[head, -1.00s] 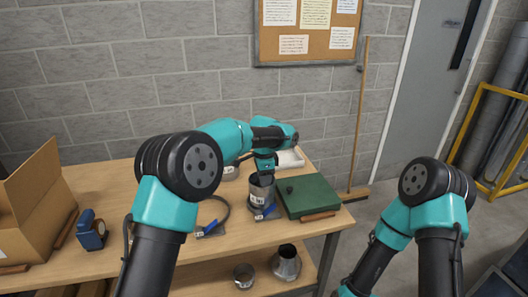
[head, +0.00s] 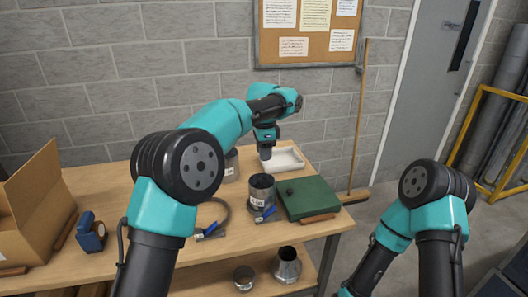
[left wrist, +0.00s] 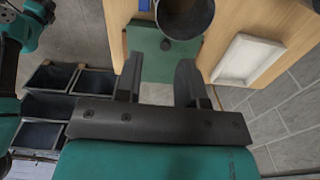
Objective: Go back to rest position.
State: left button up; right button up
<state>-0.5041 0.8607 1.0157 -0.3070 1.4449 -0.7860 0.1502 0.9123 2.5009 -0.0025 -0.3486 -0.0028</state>
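My left gripper (head: 265,152) hangs above the table (head: 110,190), behind and above a grey metal duct piece (head: 262,188) with a white label. In the left wrist view its two fingers (left wrist: 158,85) are spread apart with nothing between them. The duct piece's round open end (left wrist: 185,12) shows beyond the fingers, apart from them. The duct piece stands upright with a blue-handled clamp (head: 266,213) at its base. My right arm is at the right of the head view, but its gripper is out of sight.
A green case (head: 307,197) lies right of the duct piece, and a white tray (head: 287,160) behind it. A cardboard box (head: 35,205) and a blue tape tool (head: 91,232) are at the left. Metal fittings (head: 287,266) stand on the lower shelf. A broom (head: 357,120) leans on the wall.

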dwell(0.4)
pick_arm(q)
jog(key=s+d+f+n+g+h, duration=0.35)
jog(key=s+f+n, duration=0.25)
jog(key=s+f, duration=0.6)
jog(key=s+d+f+n+g+h, duration=0.2)
jog(key=s+d+f+n, duration=0.4)
jog(key=f, duration=1.1)
jog(key=s+a+f+n+t, duration=0.1)
jog(key=s+a+f, duration=0.4)
jog(key=a, duration=0.5)
jog(key=s+a+f+n+t+y, duration=0.1)
jog(key=s+a+f, duration=0.4)
jog(key=a, duration=0.6)
jog(key=s+a+f+n+t, duration=0.3)
jog(key=s+a+f, duration=0.3)
jog(key=a, duration=0.5)
jog(key=shift+s+t+y, duration=0.35)
jog(key=shift+s+t, duration=0.3)
jog(key=shift+s, duration=0.25)
